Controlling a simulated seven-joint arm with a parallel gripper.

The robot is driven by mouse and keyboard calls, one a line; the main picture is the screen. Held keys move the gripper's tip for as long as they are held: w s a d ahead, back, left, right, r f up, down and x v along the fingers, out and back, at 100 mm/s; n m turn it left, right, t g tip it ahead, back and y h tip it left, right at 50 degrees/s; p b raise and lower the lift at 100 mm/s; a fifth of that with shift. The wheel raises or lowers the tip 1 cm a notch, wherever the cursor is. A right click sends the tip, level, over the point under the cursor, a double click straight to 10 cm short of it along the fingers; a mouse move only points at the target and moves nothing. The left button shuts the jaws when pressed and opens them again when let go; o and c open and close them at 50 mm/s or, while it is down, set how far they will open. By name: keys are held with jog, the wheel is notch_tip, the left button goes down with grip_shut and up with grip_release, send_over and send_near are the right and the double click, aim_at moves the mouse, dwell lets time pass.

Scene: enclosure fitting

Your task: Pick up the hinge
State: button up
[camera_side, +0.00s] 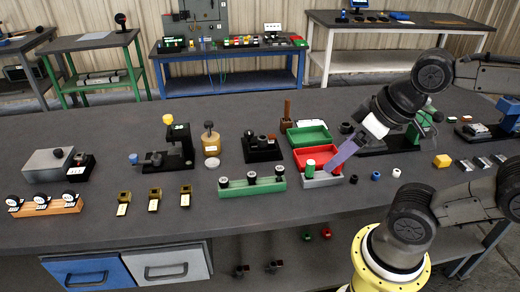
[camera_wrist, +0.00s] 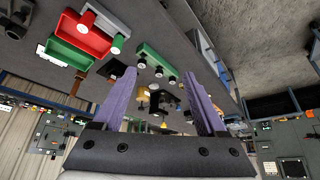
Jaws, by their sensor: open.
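I cannot tell for certain which part is the hinge. Several small parts could be it: a row of brass-coloured pieces with white labels (camera_side: 154,200) on the front left of the bench, and a row of small dark and silver pieces (camera_side: 483,162) at the right. My gripper (camera_side: 336,166) has purple fingers and hangs over the red and grey bins, apart from both rows. In the wrist view my gripper (camera_wrist: 158,70) shows its two fingers spread wide, with nothing held between them.
A red bin (camera_side: 312,156) with a green bin (camera_side: 308,134) behind it stands below my gripper. A green rail with black knobs (camera_side: 252,188) lies to its left. Black fixtures (camera_side: 180,150) stand further left. The bench's front strip is mostly clear.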

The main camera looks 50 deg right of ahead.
jog(key=w+r+n, duration=0.4)
jog(key=w+r, duration=0.2)
jog(key=r, duration=0.1)
jog(key=g, duration=0.6)
send_over(263, 138)
jog(key=s, duration=0.1)
notch_tip(263, 138, down, 10)
jog(key=shift+n, duration=0.3)
jog(key=f, duration=0.6)
jog(key=shift+s+a+f, duration=0.15)
jog(key=shift+a+f, duration=0.05)
jog(key=shift+f, duration=0.1)
jog(key=shift+w+f, duration=0.15)
jog(key=shift+f, duration=0.95)
jog(key=shift+w+f, duration=0.2)
jog(key=shift+f, duration=0.95)
jog(key=shift+w+f, duration=0.15)
jog(key=shift+f, duration=0.95)
